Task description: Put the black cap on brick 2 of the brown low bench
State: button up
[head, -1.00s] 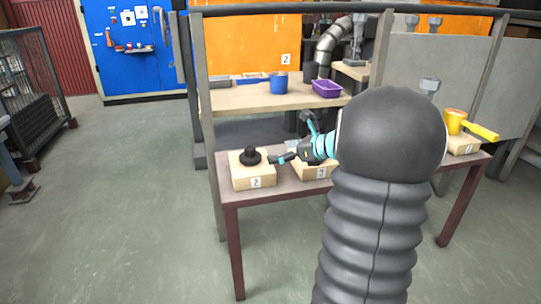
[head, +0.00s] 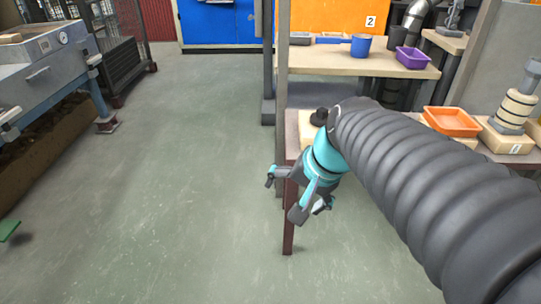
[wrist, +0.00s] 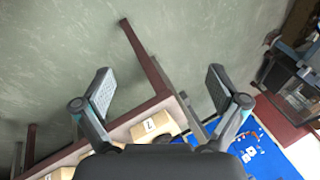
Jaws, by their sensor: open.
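The black cap (head: 319,116) shows its top above the leftmost pale brick (head: 307,134) at the left end of the brown low bench (head: 291,140). It appears to sit on that brick; my arm hides part of both. In the wrist view the labelled brick (wrist: 156,122) lies at the bench edge, with a small dark part of the cap (wrist: 163,139) beside it. Its label looks like a 2. My gripper (head: 296,196) is open and empty, in front of the bench's left end and apart from the cap. Its fingers also show in the wrist view (wrist: 160,90).
An orange tray (head: 451,122) and a stacked cylinder piece (head: 515,108) stand farther right on the bench. Behind are a blue cup (head: 361,45) and purple tray (head: 411,57) on a pale table (head: 340,63). A grey machine (head: 45,70) stands at left. The floor between is clear.

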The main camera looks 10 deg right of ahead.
jog(key=s+n+t+h, duration=0.1)
jog(key=s+n+h, duration=0.1)
jog(key=s+n, duration=0.4)
jog(key=shift+d+f+n, duration=0.15)
jog(key=shift+f+n, duration=0.3)
jog(key=shift+n, duration=0.15)
jog(key=shift+s, duration=0.1)
dwell(0.6)
